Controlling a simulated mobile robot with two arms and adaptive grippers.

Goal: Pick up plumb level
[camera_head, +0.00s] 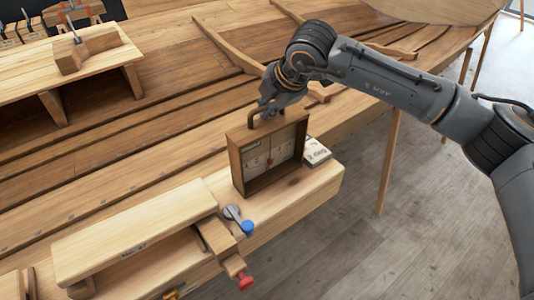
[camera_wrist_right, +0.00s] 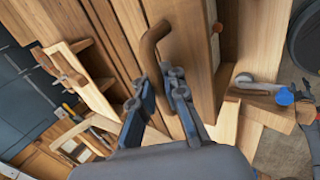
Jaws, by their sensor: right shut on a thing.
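The plumb level (camera_head: 285,147) is a shallow, open-fronted wooden box with a pale dial face and a red pointer. It stands upright at the right end of a light wooden bench. A curved brown handle (camera_head: 252,115) rises from its top. My right gripper (camera_head: 267,104) comes down from above and is shut on this handle. In the right wrist view, the handle (camera_wrist_right: 152,45) runs between the two fingers of my right gripper (camera_wrist_right: 160,88), beside the box's side. The box's bottom appears to rest on the bench; I see no clear gap. My left gripper is out of view.
A blue-ended tool (camera_head: 240,220) and a red-tipped clamp part (camera_head: 245,282) are close in front. A pale lettered block (camera_head: 316,153) sits just right of the level. A raised plank (camera_head: 130,235) lies left. Open floor is right of the bench end.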

